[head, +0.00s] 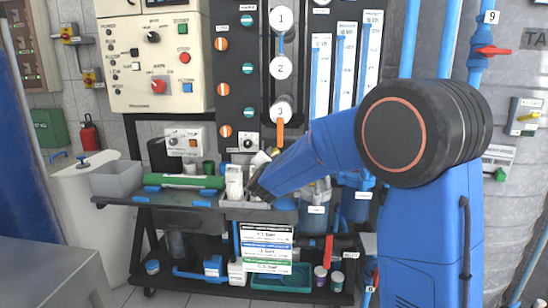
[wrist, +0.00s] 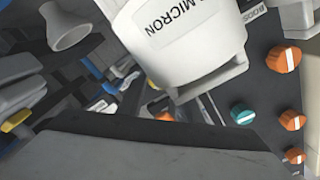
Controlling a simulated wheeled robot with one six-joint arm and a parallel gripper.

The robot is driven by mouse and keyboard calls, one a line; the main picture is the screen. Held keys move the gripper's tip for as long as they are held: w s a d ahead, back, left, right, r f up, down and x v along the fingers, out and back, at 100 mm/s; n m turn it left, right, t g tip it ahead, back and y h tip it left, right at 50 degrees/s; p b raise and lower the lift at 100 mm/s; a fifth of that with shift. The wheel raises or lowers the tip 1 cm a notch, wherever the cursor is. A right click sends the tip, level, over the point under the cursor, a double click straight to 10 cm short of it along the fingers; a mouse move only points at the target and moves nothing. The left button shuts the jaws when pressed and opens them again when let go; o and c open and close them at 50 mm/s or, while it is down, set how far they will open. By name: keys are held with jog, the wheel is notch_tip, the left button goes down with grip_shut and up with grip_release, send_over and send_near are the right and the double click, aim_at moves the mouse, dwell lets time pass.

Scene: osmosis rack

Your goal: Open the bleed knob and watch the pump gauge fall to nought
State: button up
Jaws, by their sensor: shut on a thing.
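My gripper (head: 257,187) is low in front of the rack, near the grey tray's rear part. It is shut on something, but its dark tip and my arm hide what. In the wrist view a broad grey surface, perhaps part of my gripper, fills the bottom. A white part marked "MICRON" (wrist: 195,40) is close above it; I cannot tell whether they touch. In the head view a white labelled canister (head: 234,182) stands just left of my gripper. I cannot pick out the bleed knob or the pump gauge for certain.
The rack panel carries orange and green knobs (head: 222,44), also in the wrist view (wrist: 242,114). A green cylinder (head: 185,181) lies left on the bench. Filter housings with blue tops (head: 316,194) stand right of my gripper. A cream control box (head: 160,60) hangs upper left.

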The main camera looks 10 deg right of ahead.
jog(key=shift+n, duration=0.5)
jog(key=shift+a+n, duration=0.1)
jog(key=shift+n, duration=2.3)
jog(key=o, duration=1)
jog(key=shift+o, duration=0.2)
jog(key=v, duration=1.7)
jog(key=shift+s, duration=0.2)
